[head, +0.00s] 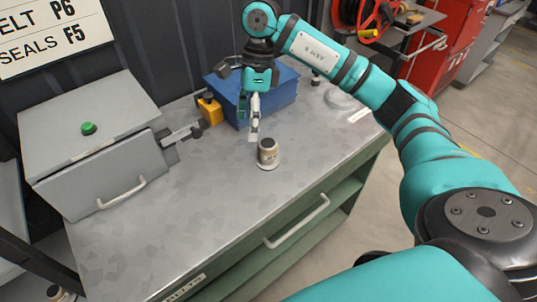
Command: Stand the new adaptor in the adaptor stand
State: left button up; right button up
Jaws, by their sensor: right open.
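A small cream and metal cylinder with a dark-rimmed top (268,153), which looks like an adaptor, is upright on the grey bench top. I cannot tell whether a stand is under it. My right gripper (251,121) points down just behind it and slightly left, in front of the blue box. Its jaws are open, with nothing seen held between them. The fingertips look apart from the cylinder. My left gripper is not in view. No separate adaptor stand can be made out with certainty.
A blue box (284,90) and a yellow block (210,109) are behind the gripper. A grey case with a green knob (88,128) stands at left. A clear ring-like item (341,99) lies at right. The bench front (190,235) is bare.

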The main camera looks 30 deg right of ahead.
jog(key=w+d+r+t+h, duration=0.1)
jog(key=w+d+r+h, duration=0.15)
jog(key=d, duration=0.45)
jog(key=p, duration=0.3)
send_over(268, 143)
jog(key=shift+h, duration=0.25)
jog(key=f, duration=1)
jog(key=shift+w+d, duration=0.15)
jog(key=shift+d, duration=0.15)
jog(key=shift+f, duration=0.5)
jog(key=shift+a+f+p, duration=0.15)
jog(key=shift+f+p, duration=0.2)
jog(key=shift+p, duration=0.2)
jog(key=f+p, duration=0.1)
jog(key=f, duration=0.2)
jog(key=shift+a+f+p, duration=0.2)
jog(key=shift+f+p, duration=0.05)
jog(key=shift+p, duration=0.15)
jog(key=shift+f+t, duration=0.3)
jog(key=shift+f, duration=0.15)
grip_shut()
jog(key=shift+r, duration=0.1)
